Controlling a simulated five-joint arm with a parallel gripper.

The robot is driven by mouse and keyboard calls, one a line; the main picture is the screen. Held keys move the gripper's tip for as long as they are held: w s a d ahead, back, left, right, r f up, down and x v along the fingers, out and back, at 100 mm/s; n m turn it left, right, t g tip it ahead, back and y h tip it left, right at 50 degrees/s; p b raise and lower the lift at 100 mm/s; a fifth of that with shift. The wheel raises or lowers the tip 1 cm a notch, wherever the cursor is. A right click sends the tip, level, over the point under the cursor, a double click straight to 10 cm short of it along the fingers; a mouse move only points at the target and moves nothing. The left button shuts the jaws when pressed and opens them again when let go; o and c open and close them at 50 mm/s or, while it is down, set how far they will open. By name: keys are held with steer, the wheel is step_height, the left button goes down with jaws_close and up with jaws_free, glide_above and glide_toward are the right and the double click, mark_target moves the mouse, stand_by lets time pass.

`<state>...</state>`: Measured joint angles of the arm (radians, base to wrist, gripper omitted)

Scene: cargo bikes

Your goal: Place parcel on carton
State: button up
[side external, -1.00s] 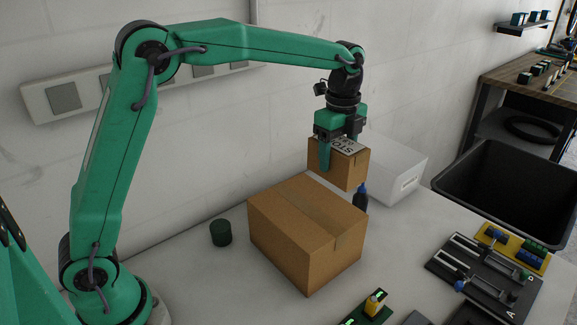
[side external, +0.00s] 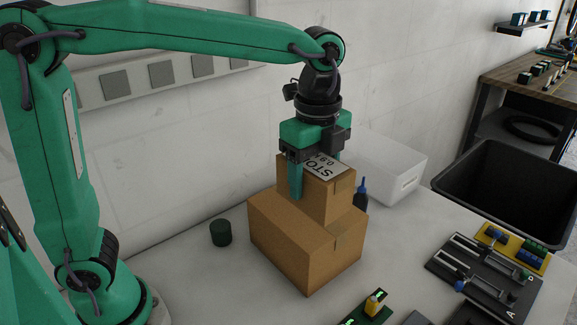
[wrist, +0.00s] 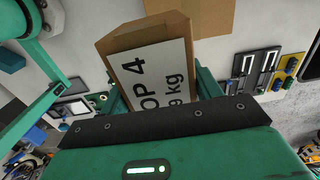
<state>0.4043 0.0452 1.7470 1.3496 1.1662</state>
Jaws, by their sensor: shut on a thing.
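The parcel (side external: 336,205) is a small brown box with a white printed label on top. My gripper (side external: 318,180) is shut on it, with green fingers on its sides. The larger brown carton (side external: 285,245) stands on the table, with a tape strip across its top. In the side view the parcel is upright over the back right part of the carton's top; I cannot tell whether they touch. In the wrist view the parcel (wrist: 150,65) sits between the fingers with its label facing the camera, and a brown surface (wrist: 208,14), likely the carton, shows behind it.
A dark green cylinder (side external: 221,233) stands left of the carton. Fixtures (side external: 485,275) lie at the right, beside a black tub (side external: 505,190). A small green board (side external: 368,311) lies in front.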

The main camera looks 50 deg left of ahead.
steer(key=w+a+f, duration=0.6)
steer(key=w+a, duration=0.1)
steer(key=a, duration=0.2)
steer(key=shift+w+f, duration=0.2)
steer(key=shift+f, duration=0.2)
steer(key=shift+f, duration=2.05)
steer(key=shift+f, duration=0.15)
steer(key=o, duration=1.7)
step_height(320, 180, up, 12)
steer(key=shift+r, duration=0.15)
